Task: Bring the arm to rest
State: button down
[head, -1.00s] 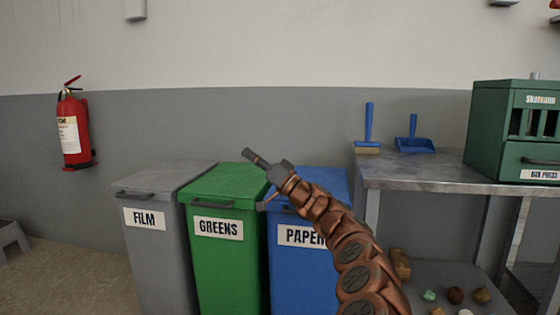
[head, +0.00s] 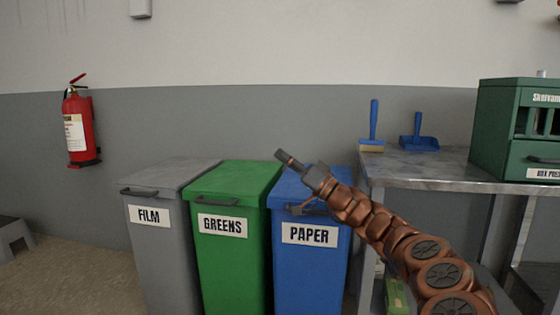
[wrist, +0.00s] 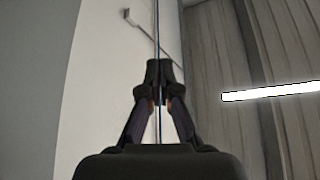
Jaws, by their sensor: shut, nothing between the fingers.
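My gripper (head: 283,157) is in the head view, at the end of my copper-coloured segmented arm. The arm rises from the lower right, and the gripper points up and to the left. It is in front of the blue bin marked PAPER (head: 308,263), with its tip near the top edge of the green bin. In the wrist view the two fingers of my gripper (wrist: 158,68) meet at their tips, with nothing held. Behind them are a pale wall and a bright strip light.
A grey bin marked FILM (head: 165,255) and a green bin marked GREENS (head: 230,265) stand left of the blue one. A metal table (head: 440,172) at right holds a blue brush (head: 373,120), a blue dustpan (head: 417,138) and a green press (head: 500,140). A fire extinguisher (head: 80,130) hangs at left.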

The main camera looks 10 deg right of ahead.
jog(key=s+a+r+n+g+y+p, duration=0.2)
jog(key=s+a+r+n+g+p, duration=0.3)
jog(key=s+a+r+g+p, duration=0.8)
jog(key=s+a+r+g+h+p, duration=0.1)
jog(key=s+a+r+h+p, duration=0.15)
jog(key=s+a+p, duration=0.4)
jog(key=s+a+r+g+h+p, duration=0.1)
jog(key=s+a+r+h+p, duration=0.2)
jog(key=s, duration=0.6)
jog(key=s+d+f+m+g+h+p, duration=0.2)
jog(key=s+d+f+m+h+p, duration=0.2)
jog(key=s+d+m+h+p, duration=0.4)
jog(key=s+d+h+p, duration=0.6)
jog(key=s+d+p, duration=0.8)
jog(key=s+p, duration=0.2)
jog(key=shift+s+f+m+h+p, duration=0.15)
jog(key=shift+s+m+h+p, duration=0.1)
jog(key=shift+m+h+p, duration=0.15)
